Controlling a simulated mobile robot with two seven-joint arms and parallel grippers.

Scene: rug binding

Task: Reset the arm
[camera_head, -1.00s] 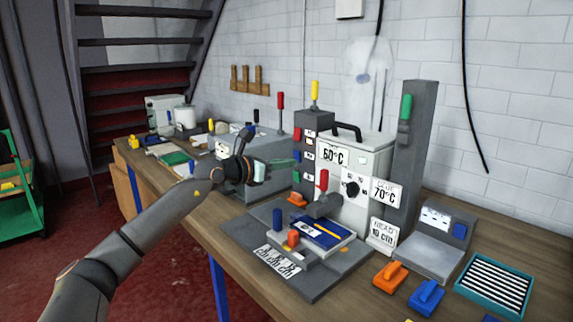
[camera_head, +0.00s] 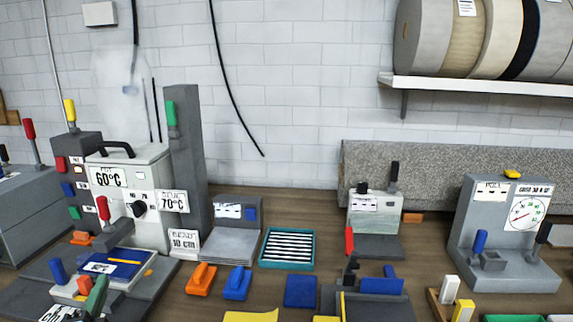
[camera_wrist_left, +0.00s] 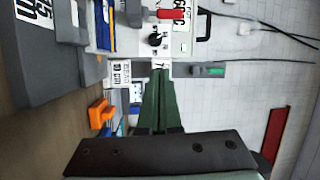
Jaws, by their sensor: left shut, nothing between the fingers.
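My left gripper shows at the lower left edge of the head view as dark green fingers (camera_head: 95,298), in front of the grey press-like station. In the left wrist view its two green fingers (camera_wrist_left: 158,105) lie side by side, shut with nothing between them. The white heater box marked 60°C (camera_head: 135,190) stands behind the fingers. The rest of my left arm is out of the head view. My right gripper is in neither current view.
A tall grey post with a green handle (camera_head: 186,150) stands beside the heater. Orange (camera_head: 201,279) and blue (camera_head: 237,283) hand blocks, a teal slotted tray (camera_head: 287,249) and a grey dial machine (camera_head: 505,230) occupy the bench. Rolls (camera_head: 480,40) sit on a wall shelf.

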